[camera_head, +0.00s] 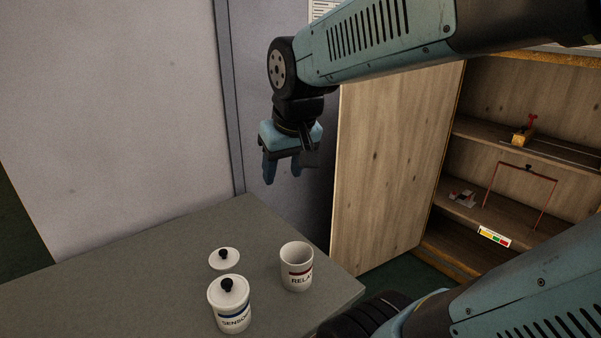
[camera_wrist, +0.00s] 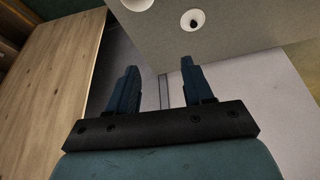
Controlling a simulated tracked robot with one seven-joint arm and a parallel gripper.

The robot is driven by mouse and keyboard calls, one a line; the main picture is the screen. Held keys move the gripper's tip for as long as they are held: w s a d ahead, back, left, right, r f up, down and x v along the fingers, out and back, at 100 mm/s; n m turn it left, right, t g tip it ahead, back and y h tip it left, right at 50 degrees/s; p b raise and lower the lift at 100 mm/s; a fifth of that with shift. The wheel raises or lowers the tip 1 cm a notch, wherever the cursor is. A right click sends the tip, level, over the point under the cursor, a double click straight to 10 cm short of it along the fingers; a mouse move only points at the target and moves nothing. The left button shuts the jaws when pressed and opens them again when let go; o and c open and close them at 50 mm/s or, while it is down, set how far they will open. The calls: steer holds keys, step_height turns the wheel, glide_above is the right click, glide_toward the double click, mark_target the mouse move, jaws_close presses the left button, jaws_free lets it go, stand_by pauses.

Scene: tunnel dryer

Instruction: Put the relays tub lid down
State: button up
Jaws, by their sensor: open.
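The relays tub (camera_head: 297,268) is a white pot with a dark red band and black lettering. It stands open, without a lid, near the right end of the grey table. A white lid with a black knob (camera_head: 224,258) lies on the table to its left. The lid also shows at the top of the wrist view (camera_wrist: 193,20). The sensors tub (camera_head: 229,307) stands in front with its own black-knobbed lid on. My gripper (camera_head: 283,178) is open and empty, above and behind the tubs. Its two fingers (camera_wrist: 160,78) stand apart in the wrist view.
The grey table (camera_head: 110,290) has free room to the left. A wooden cabinet (camera_head: 480,155) with an open door (camera_head: 390,170) stands at the right. Its shelves hold a small red-handled item (camera_head: 524,132) and a red frame (camera_head: 520,170).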

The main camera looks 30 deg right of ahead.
steer(key=shift+t, duration=0.5)
steer(key=s, duration=0.3)
steer(key=s+d+r, duration=0.1)
steer(key=s, duration=0.1)
steer(key=shift+s, duration=0.2)
steer(key=shift+c, duration=0.8)
steer(key=shift+d, duration=0.1)
